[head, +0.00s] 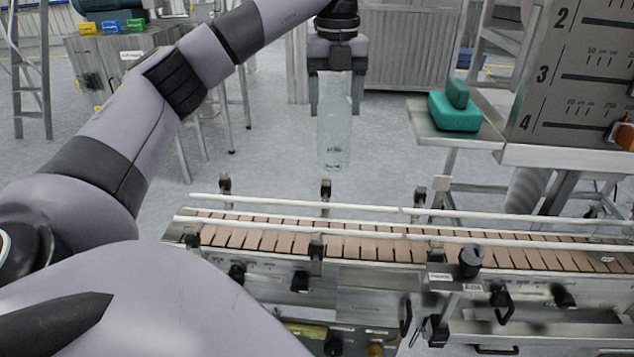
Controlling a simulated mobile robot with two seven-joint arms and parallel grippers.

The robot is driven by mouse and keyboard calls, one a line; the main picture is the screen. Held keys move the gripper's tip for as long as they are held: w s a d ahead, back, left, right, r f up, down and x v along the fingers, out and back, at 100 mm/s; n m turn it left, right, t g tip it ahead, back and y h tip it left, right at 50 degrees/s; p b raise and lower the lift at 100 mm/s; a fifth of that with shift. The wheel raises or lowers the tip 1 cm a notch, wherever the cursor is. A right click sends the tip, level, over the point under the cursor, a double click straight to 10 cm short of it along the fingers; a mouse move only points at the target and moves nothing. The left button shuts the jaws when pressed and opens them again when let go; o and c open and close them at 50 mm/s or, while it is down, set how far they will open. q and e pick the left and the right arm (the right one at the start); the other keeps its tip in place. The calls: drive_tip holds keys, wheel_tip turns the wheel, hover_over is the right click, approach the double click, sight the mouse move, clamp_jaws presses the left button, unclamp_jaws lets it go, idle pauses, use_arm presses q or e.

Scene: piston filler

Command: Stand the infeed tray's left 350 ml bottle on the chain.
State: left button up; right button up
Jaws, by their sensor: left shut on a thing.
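My left gripper (336,88) reaches in from the left and points down. It is shut on a clear, see-through bottle (334,135), which hangs upright below the fingers. In the picture the bottle is above and behind the chain conveyor (345,244), clear of its white guide rails. The chain has brown slats and runs left to right between two rails. No bottle shows on the visible left part of the chain. The infeed tray cannot be made out for certain. My right gripper is not in view.
White guide rails (300,203) on black clamps border the chain. A green block (454,112) sits on a metal shelf at the right, beside a grey panel with numbered scales (575,75). A steel cabinet (125,70) with coloured blocks stands at the back left.

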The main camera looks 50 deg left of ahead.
sight(333, 154)
use_arm(q)
drive_tip(key=shift+w+f, duration=0.1)
drive_tip(key=shift+f, duration=0.5)
drive_tip(key=f+b, duration=0.1)
drive_tip(key=f, duration=0.4)
drive_tip(key=f+b, duration=0.2)
drive_tip(key=f, duration=0.2)
drive_tip(key=shift+s+f, duration=0.2)
drive_tip(key=shift+f, duration=0.15)
wheel_tip(333, 154, down, 9)
drive_tip(key=shift+f, duration=0.2)
drive_tip(key=o, duration=1.3)
